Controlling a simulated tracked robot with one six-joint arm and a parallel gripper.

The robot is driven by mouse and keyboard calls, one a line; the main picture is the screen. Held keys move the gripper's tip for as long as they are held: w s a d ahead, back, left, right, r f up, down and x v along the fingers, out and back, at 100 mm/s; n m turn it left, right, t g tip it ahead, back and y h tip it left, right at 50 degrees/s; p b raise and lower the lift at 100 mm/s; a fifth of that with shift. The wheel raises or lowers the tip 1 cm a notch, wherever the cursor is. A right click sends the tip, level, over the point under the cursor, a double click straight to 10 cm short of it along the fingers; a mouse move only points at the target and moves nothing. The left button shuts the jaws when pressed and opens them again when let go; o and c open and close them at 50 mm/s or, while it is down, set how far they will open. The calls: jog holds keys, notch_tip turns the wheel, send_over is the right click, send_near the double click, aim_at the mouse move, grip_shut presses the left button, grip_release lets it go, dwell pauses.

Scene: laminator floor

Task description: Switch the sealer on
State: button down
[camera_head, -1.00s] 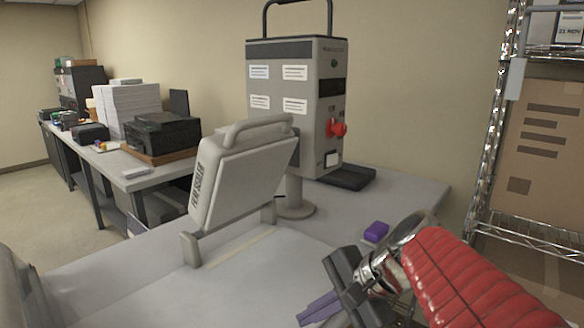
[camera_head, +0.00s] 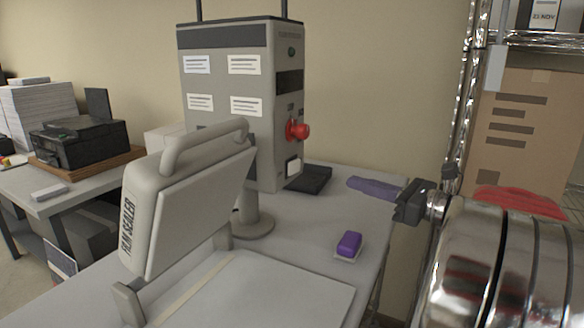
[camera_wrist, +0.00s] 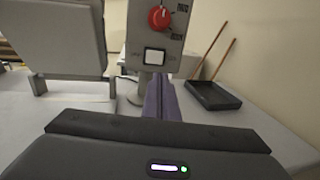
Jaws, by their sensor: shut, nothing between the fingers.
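The film sealer (camera_head: 190,205) stands on the bench with its lid raised. Its grey control box (camera_head: 220,130) is on a post behind the lid. A red knob (camera_head: 298,130) is on the box's side panel, with a white rocker switch (camera_head: 293,168) below it. In the wrist view the knob (camera_wrist: 159,18) and the switch (camera_wrist: 155,56) are straight ahead. My gripper (camera_head: 355,185) is shut and empty, right of the box and apart from it. In the wrist view its purple fingers (camera_wrist: 158,88) point toward the panel, just under the switch. The switch's position is unclear.
A black tray (camera_head: 308,178) lies on the bench behind the box; two wooden sticks rest in it. A purple block (camera_head: 348,243) lies near the bench's right edge. A wire shelf (camera_head: 470,100) with a cardboard box (camera_head: 525,130) stands right. A printer (camera_head: 80,140) is left.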

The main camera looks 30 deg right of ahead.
jog(key=shift+w+a, duration=0.1)
send_near(298, 166)
jog(key=x, duration=0.6)
jog(key=shift+w, duration=0.15)
dwell(0.6)
jog(key=shift+a, duration=0.1)
